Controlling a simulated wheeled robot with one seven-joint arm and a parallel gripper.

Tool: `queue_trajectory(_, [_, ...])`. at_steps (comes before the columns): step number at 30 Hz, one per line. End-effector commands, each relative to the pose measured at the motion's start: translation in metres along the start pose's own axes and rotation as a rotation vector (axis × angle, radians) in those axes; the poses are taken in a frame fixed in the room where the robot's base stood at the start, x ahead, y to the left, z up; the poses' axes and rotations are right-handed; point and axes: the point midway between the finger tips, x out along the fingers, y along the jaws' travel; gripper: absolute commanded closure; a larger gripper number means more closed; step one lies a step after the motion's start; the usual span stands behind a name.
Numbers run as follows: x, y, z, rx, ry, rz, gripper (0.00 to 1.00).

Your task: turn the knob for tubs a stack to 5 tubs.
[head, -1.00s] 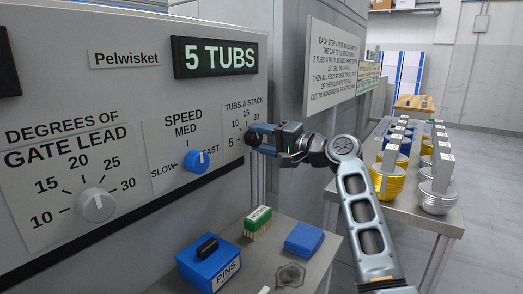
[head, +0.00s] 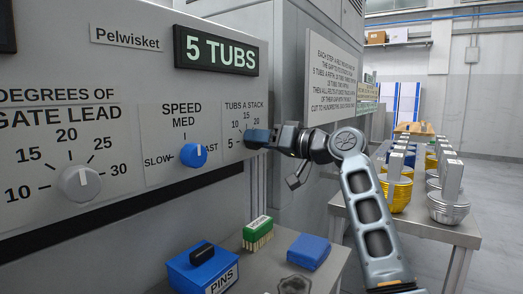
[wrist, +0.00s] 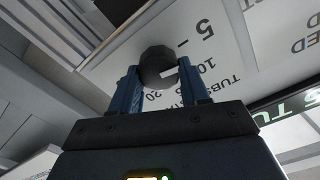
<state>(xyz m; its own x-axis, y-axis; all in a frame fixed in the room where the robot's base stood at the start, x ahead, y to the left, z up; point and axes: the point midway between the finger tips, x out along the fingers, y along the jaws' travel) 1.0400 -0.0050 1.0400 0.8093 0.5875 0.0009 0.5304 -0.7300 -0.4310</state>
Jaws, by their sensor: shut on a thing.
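The display (head: 220,53) reads "5 TUBS". The "TUBS A STACK" dial is at the right end of the panel, marked 5, 10, 15 and beyond. In the head view my gripper (head: 258,138) is at this dial and mostly covers its knob. In the wrist view the dark round knob (wrist: 157,62) sits between the two blue fingers of my gripper (wrist: 160,82), which is shut on it. A white pointer mark shows on the knob's face; which number it points at I cannot tell.
The speed knob (head: 194,155) is blue and the gate lead knob (head: 80,183) is grey, both left of my gripper. Below stand a blue pins box (head: 203,269), a green box (head: 258,230) and a blue block (head: 309,250). Stacked tubs (head: 448,211) stand on a table at right.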

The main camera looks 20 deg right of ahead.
Motion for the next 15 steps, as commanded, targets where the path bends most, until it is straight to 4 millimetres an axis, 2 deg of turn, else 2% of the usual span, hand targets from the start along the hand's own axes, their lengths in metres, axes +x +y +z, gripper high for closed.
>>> queue_trajectory(7, [0.0010,-0.0002,0.0032,-0.132,-0.003,-0.001,0.85])
queue_trajectory(15, [0.0012,-0.0015,0.0021,-0.192,-0.004,-0.001,0.85])
